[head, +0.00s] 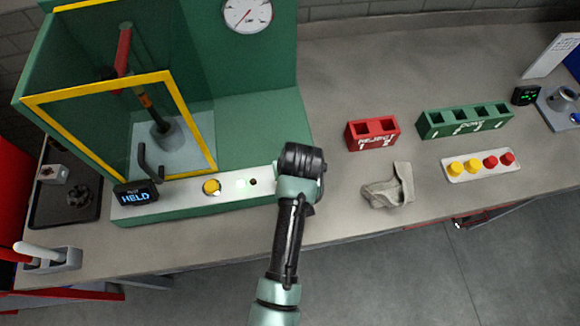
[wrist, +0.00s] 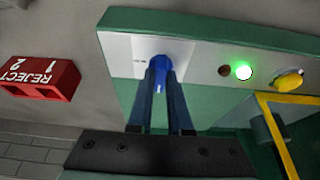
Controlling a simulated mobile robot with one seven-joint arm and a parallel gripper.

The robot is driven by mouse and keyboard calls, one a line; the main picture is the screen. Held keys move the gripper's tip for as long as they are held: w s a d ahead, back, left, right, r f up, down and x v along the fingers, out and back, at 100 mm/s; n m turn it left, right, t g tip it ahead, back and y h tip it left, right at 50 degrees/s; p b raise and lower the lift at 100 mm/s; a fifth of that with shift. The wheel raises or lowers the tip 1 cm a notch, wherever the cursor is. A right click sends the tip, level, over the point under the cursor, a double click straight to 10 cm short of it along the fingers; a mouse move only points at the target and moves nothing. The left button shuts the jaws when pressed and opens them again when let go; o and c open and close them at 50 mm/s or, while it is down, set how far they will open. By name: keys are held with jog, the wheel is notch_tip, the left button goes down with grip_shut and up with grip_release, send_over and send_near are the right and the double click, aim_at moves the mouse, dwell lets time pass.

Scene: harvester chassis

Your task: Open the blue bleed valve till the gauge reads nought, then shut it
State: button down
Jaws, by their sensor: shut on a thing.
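The blue bleed valve (wrist: 160,52) shows as a blue knob on the pale panel strip in the wrist view. My gripper (wrist: 163,85) is shut on it, with one finger on each side and a small part of the knob showing between and beyond them. In the head view my arm's end hides the valve and the fingers at the right end of the panel strip (head: 180,197). The round white gauge (head: 247,14) with a red needle is on the green housing at the top; its reading is too small to make out.
A green lamp (wrist: 243,70) glows beside a dark lamp (wrist: 224,71) and a yellow button (wrist: 289,80). A display (head: 136,194) reads HELD. A yellow-framed guard (head: 176,88) stands left. A red bin (head: 372,133) and a grey cloth (head: 389,188) lie right of my arm.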

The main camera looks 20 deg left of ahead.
dwell(0.4)
jog(key=c, duration=0.8)
grip_release()
jog(key=shift+c, duration=0.2)
jog(key=b+v, duration=0.1)
jog(key=v, duration=1.2)
jog(key=shift+b, duration=0.3)
jog(key=w+d+r+m+t+b, duration=0.15)
jog(key=w+r+t, duration=0.25)
jog(key=r, duration=0.6)
jog(key=w+d+r+m+t, duration=0.15)
jog(key=w+r+t, duration=0.3)
jog(key=r, duration=0.45)
jog(key=w+d+r+m+t, duration=0.1)
jog(key=w+d+r+t, duration=0.3)
jog(key=r, duration=0.6)
jog(key=s+d+r+m+t+h, duration=0.1)
jog(key=s+r+t, duration=0.2)
jog(key=r, duration=0.4)
jog(key=s+d+r+m+t+b, duration=0.1)
jog(key=s+r+t, duration=0.3)
jog(key=r, duration=0.4)
jog(key=s+d+r+t+h, duration=0.1)
jog(key=s+d+r+t, duration=0.1)
jog(key=s+r+t, duration=0.2)
notch_tip(320, 180, up, 4)
jog(key=shift+s+r+m+h, duration=0.3)
jog(key=shift+s+m, duration=0.1)
jog(key=shift+s, duration=0.7)
